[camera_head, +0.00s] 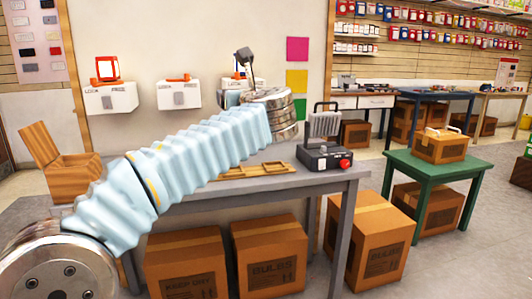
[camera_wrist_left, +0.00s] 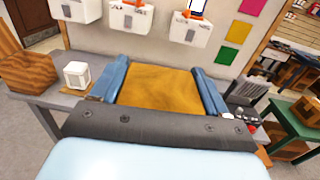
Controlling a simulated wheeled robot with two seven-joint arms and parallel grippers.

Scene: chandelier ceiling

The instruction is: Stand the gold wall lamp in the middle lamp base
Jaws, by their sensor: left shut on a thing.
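My left gripper (camera_wrist_left: 162,72) is shut on a gold block-like thing, taken as the gold wall lamp (camera_wrist_left: 160,90), which fills the space between its blue fingers in the left wrist view. In the head view my arm hides the lamp. Three white lamp bases hang on the wall. The middle lamp base (camera_head: 179,95) has a low orange part on top, and it also shows in the left wrist view (camera_wrist_left: 130,20). The left base (camera_head: 110,97) carries an orange-framed lamp (camera_head: 106,69). My right gripper is out of view.
A grey table (camera_head: 315,182) stands below the bases. On it are a wooden tray (camera_head: 228,173), a black device (camera_head: 325,157) with a red button, and a white cube (camera_wrist_left: 77,75). A wooden chair-like piece (camera_head: 60,155) is at left. Cardboard boxes sit underneath; a green table (camera_head: 430,167) is at right.

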